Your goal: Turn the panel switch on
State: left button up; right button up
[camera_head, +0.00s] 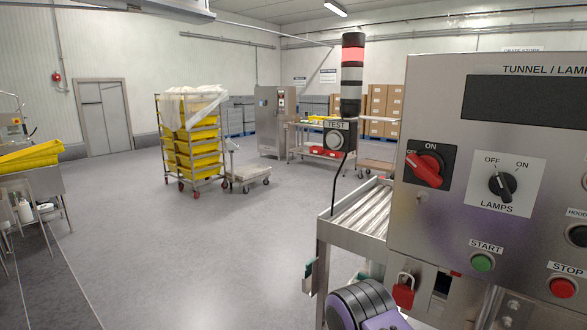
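A steel control panel (450,228) marked "TUNNEL / LAM…" stands at the right, cut off by the picture's edge. On it, a red rotary switch (426,169) on a black plate has "ON" printed above, and its handle lies diagonally. To its right, a black LAMPS selector knob (501,185) sits on a white plate with "OFF" at upper left and "ON" at upper right. Its bar runs from upper left to lower right, in line with the OFF side. A purple and dark grey part of my arm shows at the bottom, below the panel.
A green START button (481,262) and red STOP button (563,288) sit low on the panel. A red padlock (403,291) hangs near its lower left corner. A roller conveyor (362,214) and a TEST box (337,138) stand left of it. Open floor lies further left.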

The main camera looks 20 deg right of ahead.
aim_at(427, 168)
jog(key=u, duration=0.95)
jog(key=k, duration=0.7)
jog(key=z, duration=0.9)
